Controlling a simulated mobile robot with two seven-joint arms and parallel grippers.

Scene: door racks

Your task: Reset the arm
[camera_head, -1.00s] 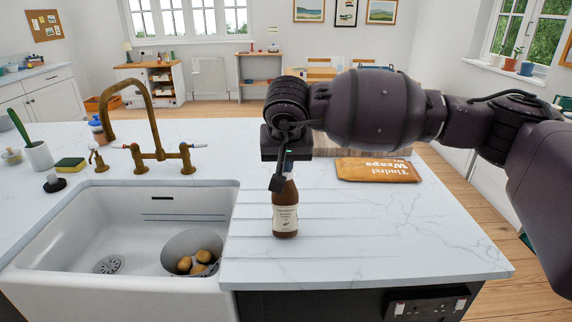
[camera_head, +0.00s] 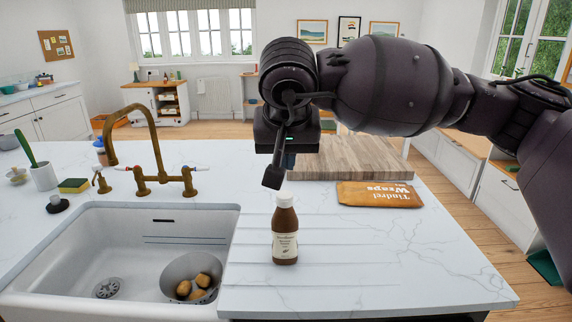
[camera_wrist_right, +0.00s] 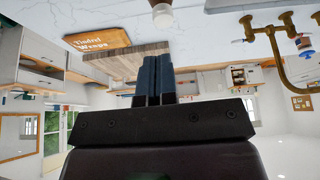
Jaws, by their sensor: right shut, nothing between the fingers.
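My right arm reaches in from the right in the head view, with the right gripper (camera_head: 274,178) above the counter, just behind and above a brown bottle. In the right wrist view the two blue-grey fingers of this gripper (camera_wrist_right: 154,75) are together with nothing between them. The brown bottle (camera_head: 285,235) with a white cap and pale label stands upright on the counter (camera_head: 370,255), apart from the gripper. Its white cap shows at the top of the right wrist view (camera_wrist_right: 162,14). My left gripper is not in view.
An orange Tindrel Wraps packet (camera_head: 378,194) lies before a wooden board (camera_head: 350,160). A white sink (camera_head: 120,250) with a brass tap (camera_head: 150,135) is left; a metal bowl (camera_head: 192,275) with potatoes sits in it. The counter's front right is clear.

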